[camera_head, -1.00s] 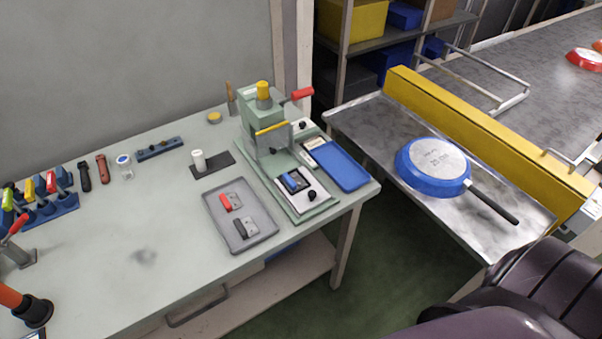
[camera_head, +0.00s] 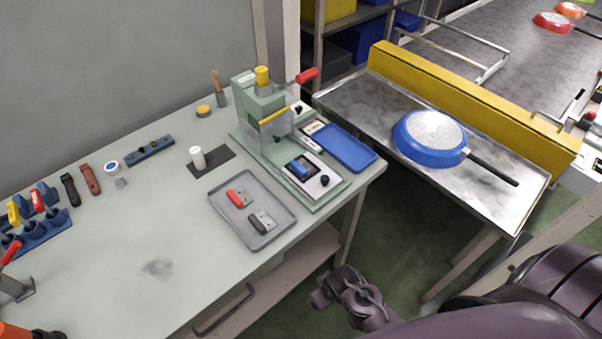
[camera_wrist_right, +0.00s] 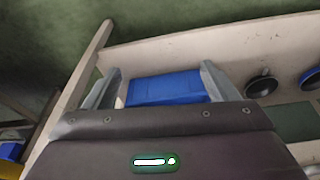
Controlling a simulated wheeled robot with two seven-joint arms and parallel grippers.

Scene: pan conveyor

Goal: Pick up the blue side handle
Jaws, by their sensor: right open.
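The blue side handle (camera_head: 299,168) is a small blue piece lying in the fixture at the front of the green press (camera_head: 262,115) on the workbench. My right arm shows low in the head view, below and in front of the bench edge, well apart from the handle. In the right wrist view my right gripper (camera_wrist_right: 160,78) is open, with its two grey fingers spread and nothing held between them. The side handle cannot be made out in the wrist view. My left gripper is not in view.
A grey tray (camera_head: 222,203) with a red and a dark piece lies left of the fixture. An empty blue tray (camera_head: 346,150) lies right of it. A blue pan (camera_head: 429,150) rests upside down on the metal side table. A blue bin (camera_wrist_right: 165,88) sits on the lower shelf.

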